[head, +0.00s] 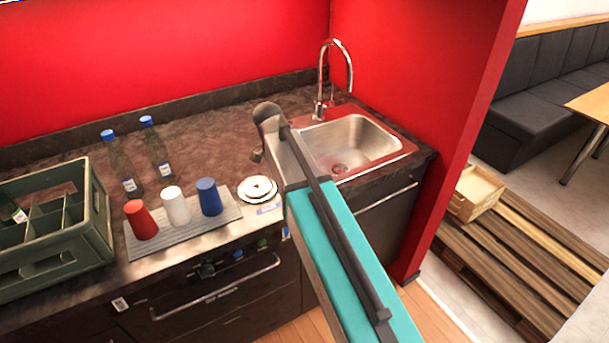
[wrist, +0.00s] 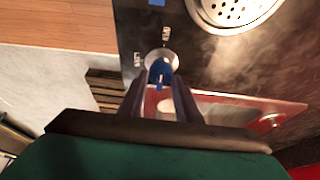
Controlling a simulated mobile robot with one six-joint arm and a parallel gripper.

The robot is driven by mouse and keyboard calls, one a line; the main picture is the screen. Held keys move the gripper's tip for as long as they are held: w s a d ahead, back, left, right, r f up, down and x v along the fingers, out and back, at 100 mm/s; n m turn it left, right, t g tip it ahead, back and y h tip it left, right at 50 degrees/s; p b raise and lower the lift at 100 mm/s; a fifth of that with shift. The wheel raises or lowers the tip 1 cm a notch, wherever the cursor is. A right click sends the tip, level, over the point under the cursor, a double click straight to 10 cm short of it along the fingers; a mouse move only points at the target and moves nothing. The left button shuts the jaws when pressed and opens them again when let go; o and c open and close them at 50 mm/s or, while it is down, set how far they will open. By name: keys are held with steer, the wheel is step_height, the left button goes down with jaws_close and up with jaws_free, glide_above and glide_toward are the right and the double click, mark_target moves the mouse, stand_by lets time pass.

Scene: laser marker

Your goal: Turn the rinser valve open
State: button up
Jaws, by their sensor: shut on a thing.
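The rinser valve (wrist: 161,68) shows in the wrist view as a blue handle on a round pale base. My gripper (wrist: 160,82) has its two dark fingers on either side of this handle and is shut on it. The fingers partly cover the handle, so its exact turn angle is hard to tell. The round rinser plate (wrist: 231,12) with holes lies at the top of the wrist view and beside the sink in the head view (head: 258,188).
The sink (head: 350,143) with its tall tap (head: 322,75) is right of the rinser. Red, white (head: 175,206) and blue cups stand on a grey mat. Two bottles (head: 122,165) and a green crate (head: 98,215) are at the left. A red wall (head: 430,90) stands behind the sink.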

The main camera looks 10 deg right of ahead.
steer(key=shift+w+a, duration=0.15)
steer(key=o, duration=1)
steer(key=shift+r, duration=0.1)
steer(key=shift+b+v, duration=1.45)
steer(key=shift+v, duration=5.35)
